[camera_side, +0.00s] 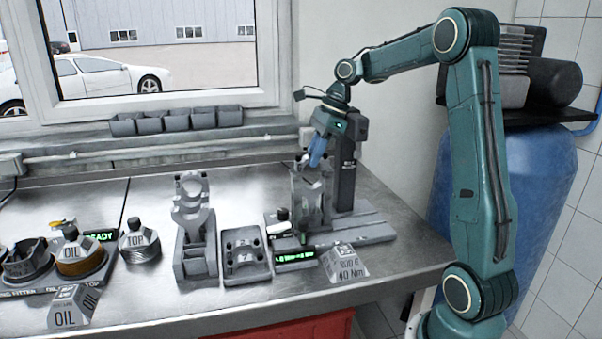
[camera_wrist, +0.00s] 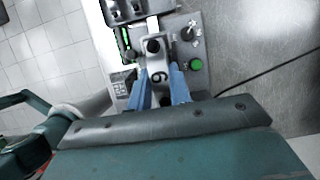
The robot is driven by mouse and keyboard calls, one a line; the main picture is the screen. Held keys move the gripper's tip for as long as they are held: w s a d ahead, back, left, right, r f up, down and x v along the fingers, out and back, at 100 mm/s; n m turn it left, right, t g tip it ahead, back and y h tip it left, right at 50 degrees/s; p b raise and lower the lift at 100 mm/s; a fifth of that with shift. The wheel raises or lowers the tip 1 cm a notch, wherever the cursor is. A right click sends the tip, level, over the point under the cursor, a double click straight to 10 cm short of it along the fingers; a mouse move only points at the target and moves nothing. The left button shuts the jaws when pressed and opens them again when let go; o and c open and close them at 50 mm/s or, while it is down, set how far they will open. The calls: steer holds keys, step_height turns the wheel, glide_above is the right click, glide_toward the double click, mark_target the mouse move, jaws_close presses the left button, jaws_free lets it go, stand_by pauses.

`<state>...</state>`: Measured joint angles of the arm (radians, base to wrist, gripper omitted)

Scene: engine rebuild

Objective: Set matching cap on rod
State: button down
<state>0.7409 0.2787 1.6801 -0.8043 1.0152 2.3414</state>
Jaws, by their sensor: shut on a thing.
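My gripper (camera_side: 316,163) points down over the work station at the right of the bench. Its blue fingers, also seen in the wrist view (camera_wrist: 161,88), are shut on a grey metal part (camera_wrist: 157,77) with a round digit mark, 6 or 9. I cannot tell surely whether this part is the cap or the rod. In the side view, an upright grey shape (camera_side: 309,198) below the fingers overlaps the station. Whether held part and station touch is unclear. A rack (camera_side: 195,262) holds grey rod-like parts upright. A low tray (camera_side: 246,277) with numbered seats stands beside it.
A dark column (camera_side: 346,170) rises close behind my gripper. A sign reading 40 Nm (camera_side: 344,262) stands at the front. Oil and TOP containers (camera_side: 139,241) are at left. Bins (camera_side: 177,119) line the sill. A green button (camera_wrist: 196,64) shows on the station.

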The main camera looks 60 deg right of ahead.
steer(key=shift+f, duration=1.1)
stand_by(1.1)
steer(key=c, duration=0.8)
jaws_free()
steer(key=shift+r, duration=0.1)
steer(key=shift+r, duration=2.95)
